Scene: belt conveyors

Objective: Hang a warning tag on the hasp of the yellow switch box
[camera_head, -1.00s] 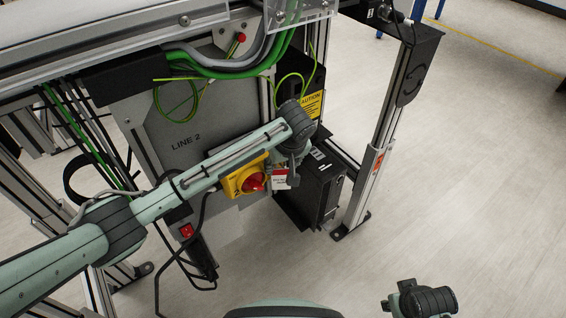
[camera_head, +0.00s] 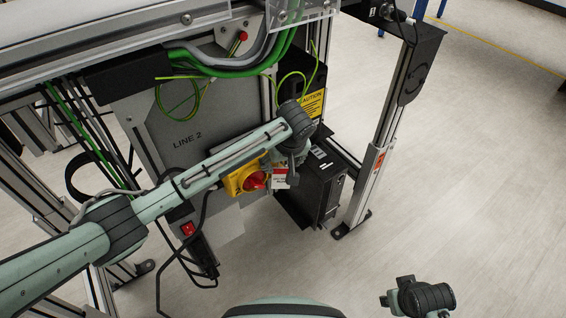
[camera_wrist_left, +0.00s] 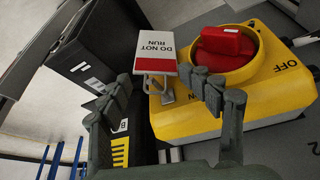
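The yellow switch box (camera_head: 236,182) with its red rotary handle (camera_head: 255,181) is on the grey LINE 2 panel. It fills the right of the left wrist view (camera_wrist_left: 191,122). A red and white DO NOT RUN tag (camera_wrist_left: 156,47) is at the metal hasp (camera_wrist_left: 166,92) on the box's edge; its wire loop appears to pass around the hasp. My left gripper (camera_wrist_left: 161,84) is open, its fingers on either side of the tag with gaps to it. In the head view the tag (camera_head: 281,179) shows beside the handle. My right gripper (camera_head: 385,300) is low at the right, its fingers unclear.
A black box (camera_head: 325,185) stands behind the gripper, near an upright metal post (camera_head: 372,175). Green and grey cables (camera_head: 225,68) run above the panel. A small red switch (camera_head: 188,229) hangs below. Open floor lies to the right.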

